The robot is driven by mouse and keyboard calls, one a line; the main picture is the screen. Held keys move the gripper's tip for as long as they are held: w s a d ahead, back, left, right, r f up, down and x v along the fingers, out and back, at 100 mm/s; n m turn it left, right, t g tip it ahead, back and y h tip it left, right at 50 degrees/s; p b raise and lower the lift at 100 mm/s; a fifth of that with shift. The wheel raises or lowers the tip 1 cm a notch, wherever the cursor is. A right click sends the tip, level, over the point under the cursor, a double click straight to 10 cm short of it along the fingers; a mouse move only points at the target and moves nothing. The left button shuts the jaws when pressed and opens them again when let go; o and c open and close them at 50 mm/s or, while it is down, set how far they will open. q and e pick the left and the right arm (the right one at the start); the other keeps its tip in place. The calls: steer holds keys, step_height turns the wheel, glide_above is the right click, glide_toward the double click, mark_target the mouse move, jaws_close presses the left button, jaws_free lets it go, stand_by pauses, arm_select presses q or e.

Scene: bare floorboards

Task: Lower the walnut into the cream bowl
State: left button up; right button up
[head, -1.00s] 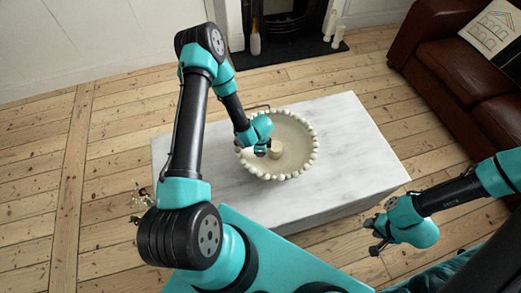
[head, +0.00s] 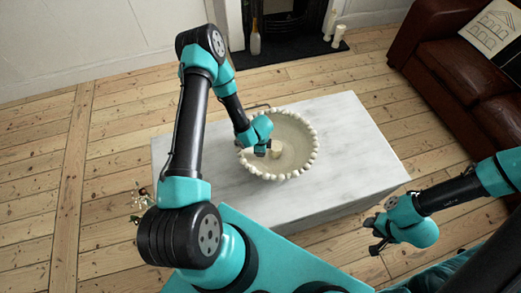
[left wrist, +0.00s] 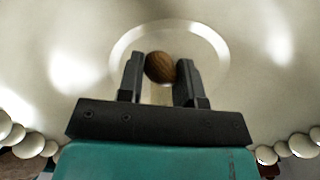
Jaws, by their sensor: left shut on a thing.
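The cream bowl (head: 316,150), with a beaded rim, stands on a white marble block. My left gripper (head: 268,151) reaches down inside the bowl, near its left side in the head view. In the left wrist view, the brown walnut (left wrist: 160,67) sits between the fingertips of my left gripper (left wrist: 160,75), which is shut on it. The walnut is in front of a pale ring on the bowl's floor; I cannot tell whether it touches the floor. The walnut is hidden in the head view. My right gripper (head: 374,236) is open and empty, off the block's front right.
The marble block (head: 350,130) has clear surface right of the bowl. A brown leather sofa (head: 460,85) stands at the right. A small plant (head: 140,200) is at the left.

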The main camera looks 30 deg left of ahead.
arm_select(q)
steer(key=shift+f, duration=0.6)
stand_by(0.4)
steer(key=o, duration=1)
steer(key=shift+r, duration=0.1)
step_height(320, 180, up, 17)
steer(key=shift+r, duration=0.15)
stand_by(0.4)
stand_by(0.4)
